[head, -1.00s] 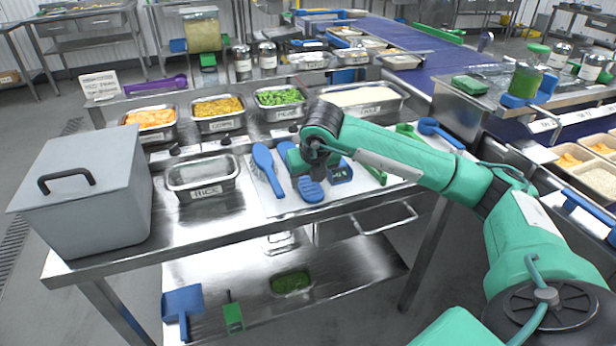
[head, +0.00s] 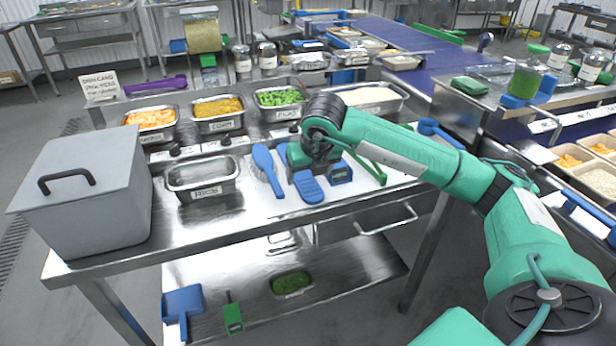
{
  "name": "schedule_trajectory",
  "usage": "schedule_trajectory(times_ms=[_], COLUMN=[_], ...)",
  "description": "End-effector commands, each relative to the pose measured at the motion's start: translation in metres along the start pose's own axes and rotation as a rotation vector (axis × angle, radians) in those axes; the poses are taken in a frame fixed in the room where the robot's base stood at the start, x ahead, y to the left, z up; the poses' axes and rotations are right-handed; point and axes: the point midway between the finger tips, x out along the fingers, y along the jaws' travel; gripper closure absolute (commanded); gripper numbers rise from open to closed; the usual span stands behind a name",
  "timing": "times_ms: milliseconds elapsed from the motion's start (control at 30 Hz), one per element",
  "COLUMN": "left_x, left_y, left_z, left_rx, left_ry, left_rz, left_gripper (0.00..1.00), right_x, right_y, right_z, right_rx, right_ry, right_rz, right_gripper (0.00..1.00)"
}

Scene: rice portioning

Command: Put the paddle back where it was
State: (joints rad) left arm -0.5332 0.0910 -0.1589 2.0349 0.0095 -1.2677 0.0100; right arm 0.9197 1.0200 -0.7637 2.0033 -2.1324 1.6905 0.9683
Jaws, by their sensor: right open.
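The blue paddle (head: 309,188) lies flat on the white mat (head: 342,204), its rounded end toward the table's front edge. Its rear part is hidden behind my right gripper (head: 306,171). The right gripper is directly over or just behind the paddle, pointing down, with jaws open. The fingertips are small and partly hidden, so I cannot tell whether they touch the paddle. My left gripper is out of view.
A blue brush (head: 268,166) lies just left of the gripper, and a small blue device (head: 340,174) sits just right. A steel RICE pan (head: 202,177) and a grey lidded box (head: 88,190) stand further left. Food pans line the back.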

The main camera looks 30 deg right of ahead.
Motion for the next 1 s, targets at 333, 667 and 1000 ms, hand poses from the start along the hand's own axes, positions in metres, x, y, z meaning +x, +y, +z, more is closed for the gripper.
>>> schedule_trajectory(times_ms=[333,667,1000], left_x=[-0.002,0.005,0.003], left_y=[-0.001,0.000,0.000], left_z=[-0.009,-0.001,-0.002], left_rx=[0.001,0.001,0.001], left_ry=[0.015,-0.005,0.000], left_rz=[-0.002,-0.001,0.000], left_gripper=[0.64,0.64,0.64], right_x=[-0.075,-0.097,-0.097], right_y=[0.000,0.000,0.000], right_z=[0.001,0.000,0.000], right_rx=[0.001,0.000,0.000], right_ry=[-0.003,0.001,0.001], right_rz=[0.000,-0.001,-0.001], right_gripper=[0.29,0.29,0.29])
